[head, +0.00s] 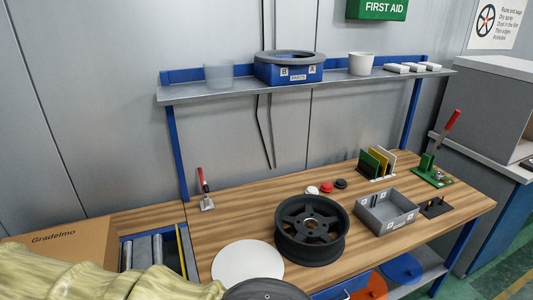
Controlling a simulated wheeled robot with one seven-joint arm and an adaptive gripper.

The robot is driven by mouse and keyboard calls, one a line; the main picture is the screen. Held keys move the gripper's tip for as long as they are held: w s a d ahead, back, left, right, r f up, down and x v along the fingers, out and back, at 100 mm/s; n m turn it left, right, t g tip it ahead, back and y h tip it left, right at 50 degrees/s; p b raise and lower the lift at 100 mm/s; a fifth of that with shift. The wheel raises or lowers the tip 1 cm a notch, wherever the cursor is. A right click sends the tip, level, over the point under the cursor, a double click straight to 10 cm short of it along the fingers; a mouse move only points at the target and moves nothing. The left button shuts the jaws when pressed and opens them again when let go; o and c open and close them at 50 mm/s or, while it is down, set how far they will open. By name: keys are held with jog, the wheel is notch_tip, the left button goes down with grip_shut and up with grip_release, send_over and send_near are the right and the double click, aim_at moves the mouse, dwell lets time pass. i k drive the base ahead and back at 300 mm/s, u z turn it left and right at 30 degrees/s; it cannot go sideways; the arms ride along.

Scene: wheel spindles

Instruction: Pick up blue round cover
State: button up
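The blue round cover (402,268) is a flat blue disc with a small raised knob near its middle. It lies on the lower shelf at the right, below the front edge of the workbench, in the bottom right of the head view. An orange round cover (368,287) lies to its left, cut off by the picture's bottom edge. My arm, in a cream sleeve, crosses the bottom left. My gripper's fingers do not show, so what they hold cannot be seen.
A black wheel rim (310,231) and a white disc (248,264) lie on the wooden bench (245,209). A grey bin (386,211) stands to the right. The bench top overhangs the lower shelf. A blue leg (451,254) stands right of the blue cover.

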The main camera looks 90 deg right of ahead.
aim_at(405, 269)
jog(key=z, duration=4.05)
